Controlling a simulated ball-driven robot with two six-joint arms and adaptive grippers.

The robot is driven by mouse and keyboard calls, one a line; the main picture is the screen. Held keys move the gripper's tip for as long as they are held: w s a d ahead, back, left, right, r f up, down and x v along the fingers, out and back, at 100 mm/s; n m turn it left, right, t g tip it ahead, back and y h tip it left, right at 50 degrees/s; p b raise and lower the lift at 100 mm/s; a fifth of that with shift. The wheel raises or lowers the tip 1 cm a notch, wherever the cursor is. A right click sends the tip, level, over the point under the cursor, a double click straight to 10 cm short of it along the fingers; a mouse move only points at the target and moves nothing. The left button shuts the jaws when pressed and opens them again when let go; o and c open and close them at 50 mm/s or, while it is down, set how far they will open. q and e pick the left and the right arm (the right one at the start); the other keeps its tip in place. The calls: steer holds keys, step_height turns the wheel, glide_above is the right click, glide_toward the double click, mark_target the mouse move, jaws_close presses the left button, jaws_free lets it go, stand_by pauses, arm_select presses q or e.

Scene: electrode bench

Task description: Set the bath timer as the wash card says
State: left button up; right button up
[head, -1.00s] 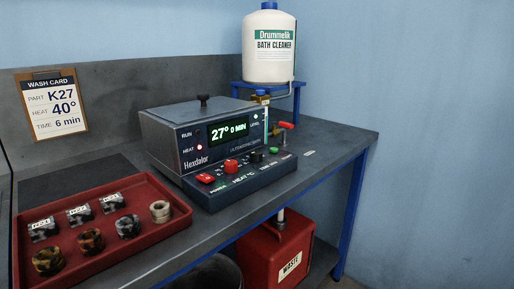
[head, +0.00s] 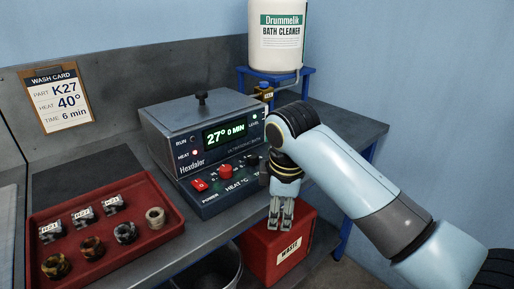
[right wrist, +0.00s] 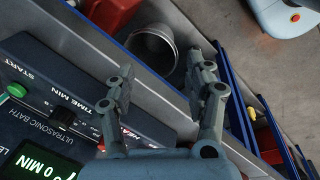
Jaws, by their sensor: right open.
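The wash card (head: 58,97) on the back wall reads part K27, heat 40°, time 6 min. The ultrasonic bath (head: 180,138) shows 27° and 0 MIN on its green display (head: 224,134). Its red heat knob (head: 225,171) and red power switch (head: 199,185) are on the front panel. In the right wrist view, the TIME MIN label and the dark time knob (right wrist: 61,114) show, with the green start button (right wrist: 17,90) beyond. My right gripper (head: 281,214) is open and empty, pointing down in front of the panel's right end. My arm hides that end in the head view.
A red tray (head: 170,228) with several labelled parts and rings lies at the left. A cleaner drum (head: 276,38) stands on a blue stand behind the bath. A red waste can (head: 262,246) and a bin (head: 228,262) are below the bench edge.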

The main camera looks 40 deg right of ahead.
mark_target(253, 155)
steer(key=w+d+r+n, duration=0.1)
steer(key=w, duration=0.2)
steer(key=w+r+n, duration=0.2)
steer(key=w, duration=0.1)
steer(key=w+d+r+n+g, duration=0.1)
steer(key=w+r, duration=0.1)
steer(key=w, duration=0.1)
steer(key=shift+w+d+r, duration=0.15)
steer(key=shift+w+d, duration=0.15)
steer(key=shift+w, duration=0.1)
steer(key=w+d+r+n+g+y, duration=0.1)
steer(key=w+d+r+n, duration=0.1)
steer(key=w+r+n, duration=0.45)
steer(key=shift+m, duration=0.65)
steer(key=f, duration=0.8)
steer(key=shift+w+f, duration=0.25)
steer(key=shift+w, duration=0.05)
jaws_close()
